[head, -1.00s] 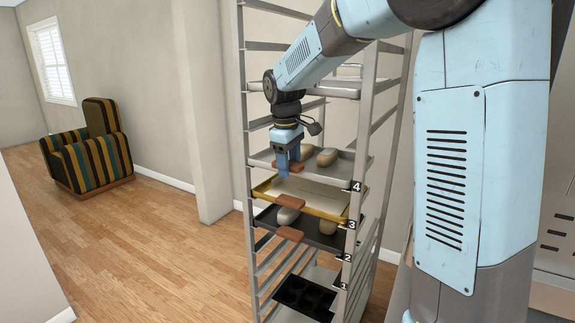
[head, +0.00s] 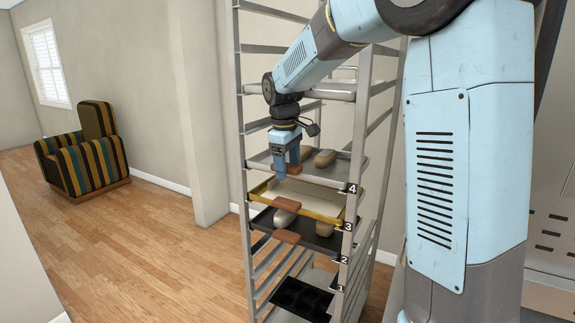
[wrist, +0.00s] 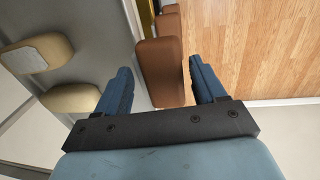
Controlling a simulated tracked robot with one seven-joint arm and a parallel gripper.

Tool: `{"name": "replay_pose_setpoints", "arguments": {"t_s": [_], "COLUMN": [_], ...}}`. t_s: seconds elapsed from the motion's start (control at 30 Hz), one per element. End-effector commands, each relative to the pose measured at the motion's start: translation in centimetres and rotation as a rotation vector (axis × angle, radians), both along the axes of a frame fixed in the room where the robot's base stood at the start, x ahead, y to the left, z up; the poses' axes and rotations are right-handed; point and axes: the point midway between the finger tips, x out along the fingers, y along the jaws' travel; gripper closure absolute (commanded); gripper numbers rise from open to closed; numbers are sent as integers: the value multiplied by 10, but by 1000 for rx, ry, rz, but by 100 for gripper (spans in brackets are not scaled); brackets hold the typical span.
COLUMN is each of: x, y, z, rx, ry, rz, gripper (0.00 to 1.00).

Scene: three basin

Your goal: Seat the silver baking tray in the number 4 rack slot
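My gripper (head: 286,168) points down at this handle. In the wrist view the fingers of my gripper (wrist: 162,85) are apart, with the brown handle (wrist: 162,70) between and just beyond their tips. I see no firm contact. How far back the tray sits is hard to tell.
A gold-rimmed tray (head: 324,217) sits just below, by label 3. Floor at left is clear up to a striped armchair (head: 85,160).

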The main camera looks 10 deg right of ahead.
Motion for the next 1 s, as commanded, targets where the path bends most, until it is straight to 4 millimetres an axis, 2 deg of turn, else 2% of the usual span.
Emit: {"name": "replay_pose_setpoints", "arguments": {"t_s": [0.03,0.13,0.47,0.67,1.0], "x": [0,0,0,1,-44], "y": [0,0,0,1,-6], "z": [0,0,4,32,84], "rx": [0,0,0,1,2], "ry": [0,0,0,-3,-3], "rz": [0,0,0,0,0], "gripper": [25,16,16,16,16]}}
